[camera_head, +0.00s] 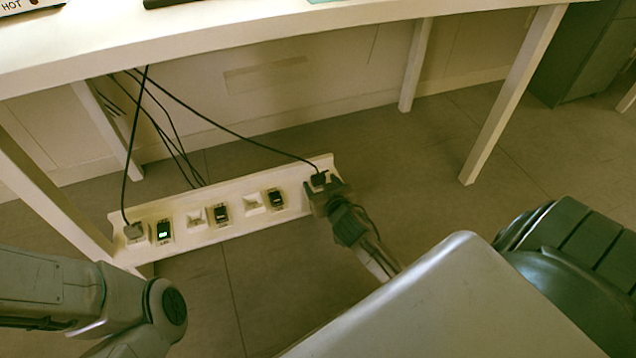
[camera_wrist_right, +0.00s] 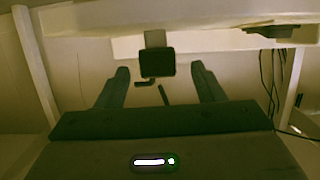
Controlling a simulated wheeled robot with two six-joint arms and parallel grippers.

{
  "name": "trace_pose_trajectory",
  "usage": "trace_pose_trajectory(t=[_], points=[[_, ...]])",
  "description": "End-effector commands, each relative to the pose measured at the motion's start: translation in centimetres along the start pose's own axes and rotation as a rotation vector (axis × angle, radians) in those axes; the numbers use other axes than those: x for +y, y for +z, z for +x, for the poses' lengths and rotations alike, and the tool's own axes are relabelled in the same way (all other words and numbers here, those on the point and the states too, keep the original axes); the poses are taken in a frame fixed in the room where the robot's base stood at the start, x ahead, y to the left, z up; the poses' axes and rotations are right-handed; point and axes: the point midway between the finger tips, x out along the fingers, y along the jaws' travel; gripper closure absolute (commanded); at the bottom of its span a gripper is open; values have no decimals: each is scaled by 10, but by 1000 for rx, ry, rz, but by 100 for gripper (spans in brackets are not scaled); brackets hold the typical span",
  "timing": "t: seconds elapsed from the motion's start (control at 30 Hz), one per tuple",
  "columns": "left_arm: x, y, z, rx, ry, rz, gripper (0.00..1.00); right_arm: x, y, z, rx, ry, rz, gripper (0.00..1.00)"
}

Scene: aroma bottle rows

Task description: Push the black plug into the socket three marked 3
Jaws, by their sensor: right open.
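The black plug (camera_head: 319,179) is at the right end of the white socket strip (camera_head: 235,230), with a black cord running up to the left. In the right wrist view the plug (camera_wrist_right: 158,62) sits between the fingers, with gaps on both sides, in front of a white block (camera_wrist_right: 155,38). How far it is seated cannot be told. My right gripper (camera_head: 318,194) is open around it; it also shows in the wrist view (camera_wrist_right: 162,73). Two empty-looking white sockets (camera_head: 196,217) (camera_head: 250,202) lie further left. No number is readable. My left gripper is out of view.
A pale plug (camera_head: 133,232) is at the strip's left end beside a green-lit switch (camera_head: 163,231). Dark switches (camera_head: 221,213) (camera_head: 275,199) stand between sockets. Black cords (camera_head: 165,125) hang behind. The white table (camera_head: 270,45) overhangs the strip, with a leg (camera_head: 510,100) at right. Floor in front is clear.

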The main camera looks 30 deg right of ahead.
Motion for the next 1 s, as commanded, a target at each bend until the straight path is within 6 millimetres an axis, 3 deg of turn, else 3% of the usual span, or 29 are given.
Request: trace_pose_trajectory(t=[0.43, 0.73, 0.77, 1.0], points=[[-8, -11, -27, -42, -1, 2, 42, 2, 4, 50, 2, 0, 1, 38], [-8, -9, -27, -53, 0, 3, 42, 2, 2, 55, 0, 0, 0, 38], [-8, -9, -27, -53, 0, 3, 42, 2, 2, 55, 0, 0, 0, 40], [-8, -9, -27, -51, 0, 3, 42, 2, 2, 55, 0, 0, 0, 86]])
